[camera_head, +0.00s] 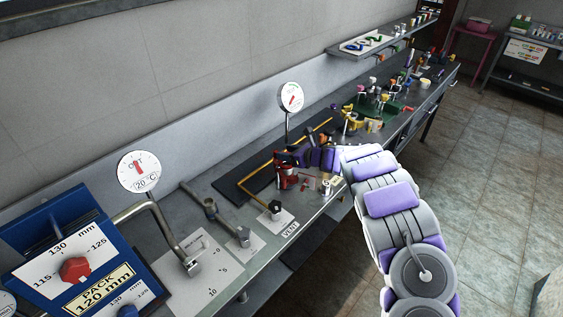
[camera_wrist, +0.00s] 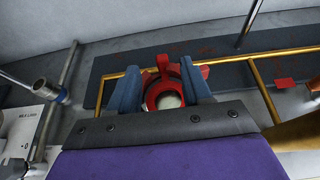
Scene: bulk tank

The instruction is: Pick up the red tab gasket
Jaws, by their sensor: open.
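The red tab gasket (camera_wrist: 176,70) appears in the wrist view as a red ring with a small tab at its far side. A pale round surface shows through its middle. My gripper (camera_wrist: 163,82) is open, with one blue finger on each side of the ring. Whether the fingers touch it I cannot tell. The near part of the ring is close to the gripper's dark palm edge. In the head view my gripper (camera_head: 284,157) is over the bench, just above a red object (camera_head: 286,177); I cannot tell there whether this is the gasket.
A dark mat with a yellow bent rod (camera_wrist: 262,92) lies around the spot. A dial gauge on a post (camera_head: 291,97) stands behind. Several small coloured parts and fittings crowd the bench to the right. A blue box (camera_head: 75,250) and bent metal handle (camera_head: 160,225) are at left.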

